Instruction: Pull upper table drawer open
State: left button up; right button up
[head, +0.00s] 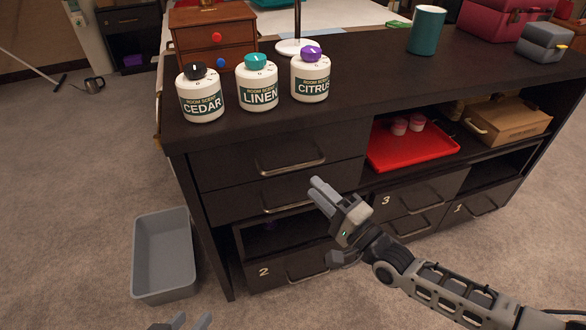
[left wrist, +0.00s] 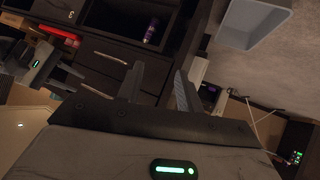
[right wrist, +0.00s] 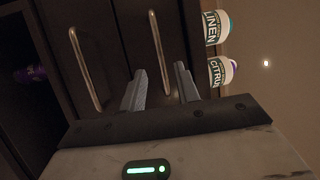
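The upper table drawer (head: 235,163) is a dark front with a long metal handle (head: 290,160), and it looks shut. A second drawer with a similar handle (head: 292,192) sits directly below. My right gripper (head: 319,190) is in front of these drawers, near their right end. In the right wrist view its open fingers (right wrist: 160,90) are empty, and the upper handle (right wrist: 161,55) lines up with the gap between them; contact does not show. My left gripper (head: 183,322) is low at the bottom edge; the left wrist view shows its fingers (left wrist: 160,88) apart and empty.
Three scent bottles, Cedar (head: 201,98), Linen (head: 257,88) and Citrus (head: 310,80), stand on the tabletop above the drawers. A red tray (head: 410,148) lies on the shelf to the right. A grey bin (head: 163,255) stands on the floor at left.

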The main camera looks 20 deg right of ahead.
aim_at(293, 167)
jog(key=b+x, duration=0.1)
jog(key=x, duration=0.7)
jog(key=shift+w+a, duration=0.1)
jog(key=shift+w, duration=0.15)
grip_shut()
